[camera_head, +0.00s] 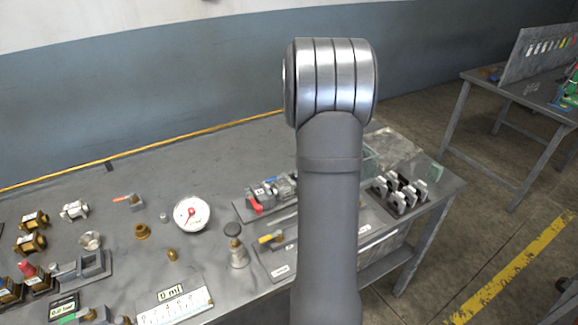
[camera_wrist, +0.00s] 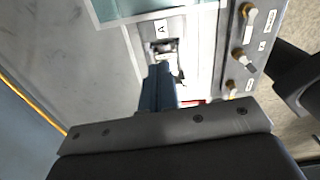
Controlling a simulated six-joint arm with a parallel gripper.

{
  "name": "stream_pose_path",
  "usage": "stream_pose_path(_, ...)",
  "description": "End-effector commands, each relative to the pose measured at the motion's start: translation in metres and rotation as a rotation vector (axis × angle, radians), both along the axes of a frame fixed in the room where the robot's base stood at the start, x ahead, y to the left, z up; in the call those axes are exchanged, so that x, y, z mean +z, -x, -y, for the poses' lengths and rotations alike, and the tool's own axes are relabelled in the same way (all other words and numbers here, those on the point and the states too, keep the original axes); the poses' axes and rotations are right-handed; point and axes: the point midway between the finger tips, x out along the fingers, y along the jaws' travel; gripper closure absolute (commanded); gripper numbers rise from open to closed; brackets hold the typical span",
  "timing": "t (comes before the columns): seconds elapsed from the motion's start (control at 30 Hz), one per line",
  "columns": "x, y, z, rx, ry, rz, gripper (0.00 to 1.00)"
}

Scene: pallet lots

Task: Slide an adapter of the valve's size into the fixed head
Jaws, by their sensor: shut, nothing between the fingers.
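My gripper (camera_wrist: 160,70) shows in the wrist view as blue-grey fingers, shut and empty. The fingertips are close to a small metal fitting by a plate marked "A" (camera_wrist: 162,28); I cannot tell whether they touch it. In the head view my own arm hides the gripper. Several small fittings with brass and silver ends (camera_wrist: 240,54) stand in a row on a grey labelled strip at right in the wrist view. In the head view a metal assembly with a red lever (camera_head: 268,193) sits left of my arm. I cannot tell for sure which piece is the valve, the adapter or the fixed head.
A rack of grey clips (camera_head: 400,192) is right of my arm.

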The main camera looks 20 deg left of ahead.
Motion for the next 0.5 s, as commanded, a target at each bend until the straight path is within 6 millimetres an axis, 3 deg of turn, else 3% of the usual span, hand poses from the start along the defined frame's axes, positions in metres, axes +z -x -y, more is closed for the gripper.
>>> stream_pose_path(0.17,-0.019,-0.001,0.002,0.001,0.002,-0.004,1.00)
stream_pose_path(0.5,-0.090,0.000,0.001,0.001,0.002,-0.004,1.00)
